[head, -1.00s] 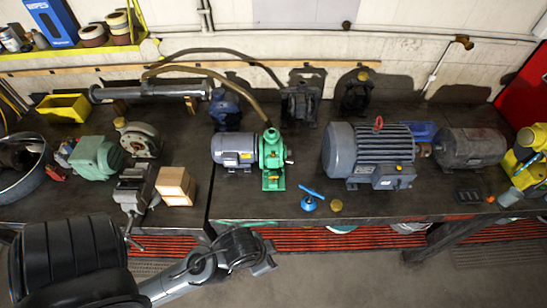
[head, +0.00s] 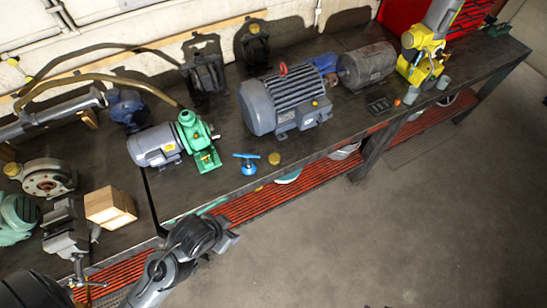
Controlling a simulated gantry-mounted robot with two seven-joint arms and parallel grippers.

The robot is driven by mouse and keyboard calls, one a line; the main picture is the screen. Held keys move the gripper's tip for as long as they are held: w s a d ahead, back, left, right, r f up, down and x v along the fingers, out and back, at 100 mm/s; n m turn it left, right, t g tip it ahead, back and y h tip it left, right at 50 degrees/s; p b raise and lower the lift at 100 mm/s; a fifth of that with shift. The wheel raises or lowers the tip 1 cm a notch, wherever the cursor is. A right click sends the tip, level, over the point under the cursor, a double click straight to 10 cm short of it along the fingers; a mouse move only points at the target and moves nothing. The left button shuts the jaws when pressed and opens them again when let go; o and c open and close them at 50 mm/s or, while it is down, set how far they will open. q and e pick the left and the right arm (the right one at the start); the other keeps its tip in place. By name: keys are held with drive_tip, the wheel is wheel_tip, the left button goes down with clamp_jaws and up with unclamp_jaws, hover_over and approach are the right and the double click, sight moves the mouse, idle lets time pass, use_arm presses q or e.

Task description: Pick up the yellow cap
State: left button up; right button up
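A small round yellow cap (head: 274,159) lies on the dark workbench (head: 330,150) near its front edge. It is just right of a blue-handled valve (head: 247,162) and in front of the large grey motor (head: 285,104). My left gripper (head: 230,238) is low in the picture, in front of the bench edge and left of the cap, apart from it. Its fingers are dark and small, so I cannot tell whether they are open. My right gripper is not in view. Similar yellow round pieces sit on the left pump (head: 12,170) and a rear dark unit (head: 254,28).
A green pump with a grey motor (head: 155,147) and a wooden block (head: 110,206) stand left of the valve. A yellow machine (head: 425,55) stands at the right. A red slatted lower shelf (head: 270,197) runs under the bench. The floor at lower right is clear.

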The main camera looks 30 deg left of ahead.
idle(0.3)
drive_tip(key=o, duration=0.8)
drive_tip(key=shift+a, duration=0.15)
